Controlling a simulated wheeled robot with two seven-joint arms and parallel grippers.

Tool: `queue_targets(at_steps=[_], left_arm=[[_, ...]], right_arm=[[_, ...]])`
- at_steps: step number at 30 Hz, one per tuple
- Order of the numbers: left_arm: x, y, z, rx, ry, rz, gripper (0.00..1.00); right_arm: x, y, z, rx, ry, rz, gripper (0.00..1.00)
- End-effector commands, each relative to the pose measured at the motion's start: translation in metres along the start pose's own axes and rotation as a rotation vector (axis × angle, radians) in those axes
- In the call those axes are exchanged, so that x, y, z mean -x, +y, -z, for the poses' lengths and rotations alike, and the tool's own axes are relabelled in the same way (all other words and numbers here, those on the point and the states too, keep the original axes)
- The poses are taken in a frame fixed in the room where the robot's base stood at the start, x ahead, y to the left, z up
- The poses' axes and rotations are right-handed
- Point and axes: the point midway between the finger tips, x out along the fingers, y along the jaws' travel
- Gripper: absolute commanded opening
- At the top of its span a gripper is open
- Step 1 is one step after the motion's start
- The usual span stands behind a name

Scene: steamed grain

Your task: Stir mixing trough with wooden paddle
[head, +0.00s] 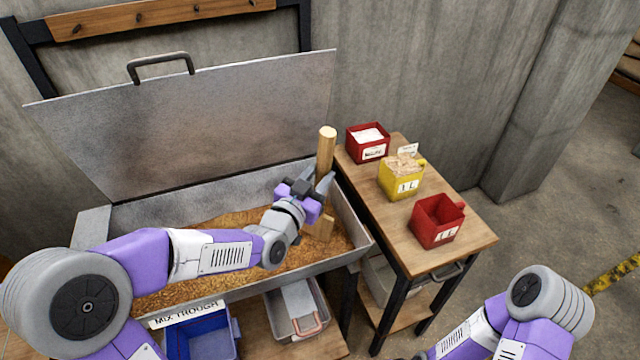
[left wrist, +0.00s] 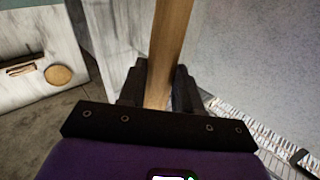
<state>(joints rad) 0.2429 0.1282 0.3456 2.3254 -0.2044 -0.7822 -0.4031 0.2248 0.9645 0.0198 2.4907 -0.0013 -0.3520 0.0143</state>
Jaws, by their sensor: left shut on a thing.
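The wooden paddle (head: 326,150) stands nearly upright at the right end of the metal mixing trough (head: 358,232). Its lower end reaches the orange-brown grain (head: 200,232) in the trough. My left gripper (head: 316,188) is shut on the paddle's handle, above the grain. In the left wrist view the handle (left wrist: 168,50) runs up between the dark fingers of the left gripper (left wrist: 157,90). The right arm shows at the lower right of the head view, but its gripper is out of the picture.
The trough's lid (head: 200,120) stands open behind it. A side table (head: 462,243) at right bears a red bin (head: 368,151), a yellow bin (head: 402,184) and another red bin (head: 437,232). A blue bin (head: 205,345) and a grey bin (head: 284,325) sit below the trough's front.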

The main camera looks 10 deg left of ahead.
Motion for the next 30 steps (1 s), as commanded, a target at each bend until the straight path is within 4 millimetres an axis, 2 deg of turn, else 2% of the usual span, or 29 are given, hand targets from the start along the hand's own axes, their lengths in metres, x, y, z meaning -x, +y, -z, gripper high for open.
queue_targets(at_steps=[1, 15, 22, 30], left_arm=[[0.001, -0.004, 0.020, -0.003, 0.007, 0.002, 0.00], [0.011, -0.027, 0.113, -0.003, 0.006, 0.002, 0.00], [0.014, -0.032, 0.133, -0.001, 0.004, 0.002, 0.00], [0.014, -0.033, 0.135, -0.001, 0.003, 0.001, 0.00]], right_arm=[[0.011, -0.004, -0.001, 0.000, 0.000, 0.000, 0.33], [0.059, -0.022, -0.003, 0.000, 0.000, 0.000, 0.33], [0.069, -0.026, -0.003, 0.000, 0.000, 0.000, 0.33], [0.069, -0.026, -0.003, 0.000, 0.000, 0.000, 0.33]])
